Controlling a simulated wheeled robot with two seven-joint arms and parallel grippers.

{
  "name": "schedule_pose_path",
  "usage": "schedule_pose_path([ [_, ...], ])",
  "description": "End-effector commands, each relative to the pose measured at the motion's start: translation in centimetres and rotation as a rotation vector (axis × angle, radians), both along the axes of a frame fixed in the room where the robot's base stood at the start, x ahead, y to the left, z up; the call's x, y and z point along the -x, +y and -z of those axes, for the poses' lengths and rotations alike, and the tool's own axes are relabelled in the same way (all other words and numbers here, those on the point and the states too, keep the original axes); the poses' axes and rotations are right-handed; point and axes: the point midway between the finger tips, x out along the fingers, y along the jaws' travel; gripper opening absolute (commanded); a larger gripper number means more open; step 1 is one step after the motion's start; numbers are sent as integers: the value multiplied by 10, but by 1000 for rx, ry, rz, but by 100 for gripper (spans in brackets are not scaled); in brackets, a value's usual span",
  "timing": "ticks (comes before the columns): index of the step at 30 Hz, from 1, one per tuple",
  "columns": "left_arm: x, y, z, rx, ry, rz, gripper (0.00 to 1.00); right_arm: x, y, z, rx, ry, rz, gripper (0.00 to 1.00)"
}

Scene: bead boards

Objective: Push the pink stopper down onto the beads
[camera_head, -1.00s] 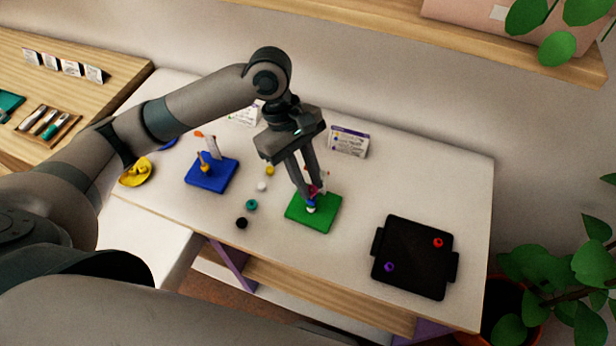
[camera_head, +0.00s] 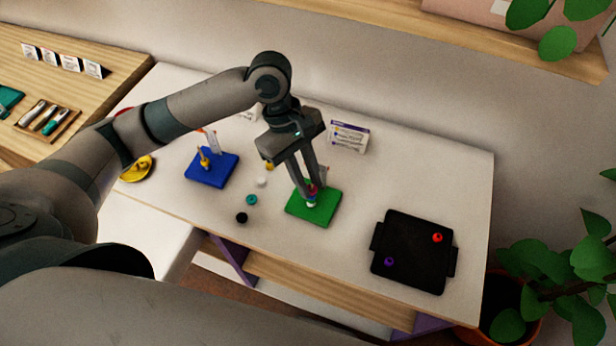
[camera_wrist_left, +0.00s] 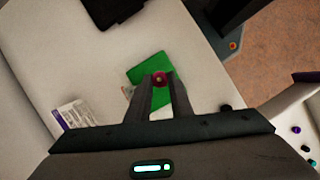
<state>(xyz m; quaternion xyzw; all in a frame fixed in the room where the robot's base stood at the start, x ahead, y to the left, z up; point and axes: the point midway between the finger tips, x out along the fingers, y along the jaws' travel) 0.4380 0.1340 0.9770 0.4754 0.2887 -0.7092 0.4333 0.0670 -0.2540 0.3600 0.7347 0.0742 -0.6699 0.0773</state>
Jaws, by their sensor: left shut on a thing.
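The green board (camera_head: 326,210) lies on the white table and carries an upright stack of beads (camera_head: 311,203), with white and blue showing low down. The pink stopper (camera_wrist_left: 159,79) is between my left fingertips at the top of the stack. My left gripper (camera_head: 312,188) is shut on it from above, and the fingers hide most of it in the head view. I cannot tell whether the stopper touches the top bead. My right gripper is not in view.
A blue board (camera_head: 222,173) with pegs stands to the left. Loose black (camera_head: 241,217), teal (camera_head: 251,199) and white (camera_head: 261,182) beads lie between the boards. A black tray (camera_head: 412,277) with red and purple beads is at right. A card (camera_head: 348,138) stands behind.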

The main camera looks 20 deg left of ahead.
Motion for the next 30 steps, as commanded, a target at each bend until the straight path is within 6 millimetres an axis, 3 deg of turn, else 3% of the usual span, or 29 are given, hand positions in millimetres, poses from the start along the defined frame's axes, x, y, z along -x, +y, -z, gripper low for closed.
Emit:
schedule_pose_path([
  [4, 0, 0, 0, 0, 1, 0, 0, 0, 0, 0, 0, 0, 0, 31],
  [5, 0, 0, 0, 0, 1, 0, 22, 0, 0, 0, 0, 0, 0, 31],
  [7, 0, 0, 0, 0, 1, 0, 39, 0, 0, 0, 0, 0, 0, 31],
  [8, 0, 0, 0, 0, 1, 0, 41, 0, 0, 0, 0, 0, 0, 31],
  [20, -1, 1, -3, 0, -1, 0, 41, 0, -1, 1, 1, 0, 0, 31],
  [30, -8, 14, -37, 0, -4, -2, 41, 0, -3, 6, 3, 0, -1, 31],
])
